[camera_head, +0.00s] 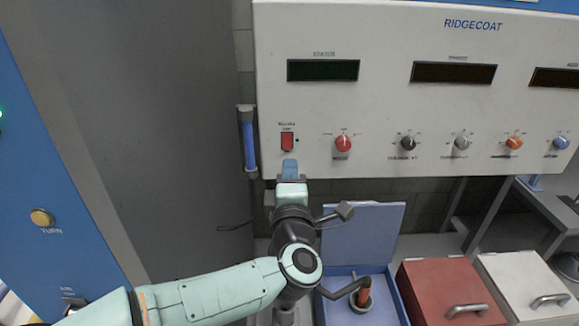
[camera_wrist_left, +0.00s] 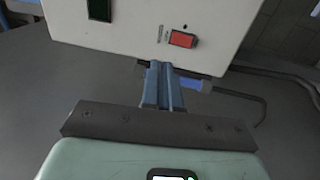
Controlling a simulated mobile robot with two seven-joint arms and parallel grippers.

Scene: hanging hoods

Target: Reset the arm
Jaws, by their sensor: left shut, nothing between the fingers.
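My left arm comes in from the lower left in the head view. Its gripper (camera_head: 289,168) points up at the lower left of the white control panel (camera_head: 380,110), just below a red rocker switch (camera_head: 287,142). The blue fingers are shut with nothing between them. In the left wrist view the shut gripper (camera_wrist_left: 163,72) points toward the panel, with the red switch (camera_wrist_left: 183,39) a little beyond and to the right of the tips. I see a small gap in the picture between tips and switch; contact with the panel cannot be told. My right gripper is not in view.
The panel has a red knob (camera_head: 343,143) and several other knobs. A blue handle (camera_head: 248,140) hangs at its left edge. Below are an open blue box (camera_head: 361,235), a red lidded box (camera_head: 442,290) and a white lidded box (camera_head: 525,285). A blue cabinet (camera_head: 50,180) stands left.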

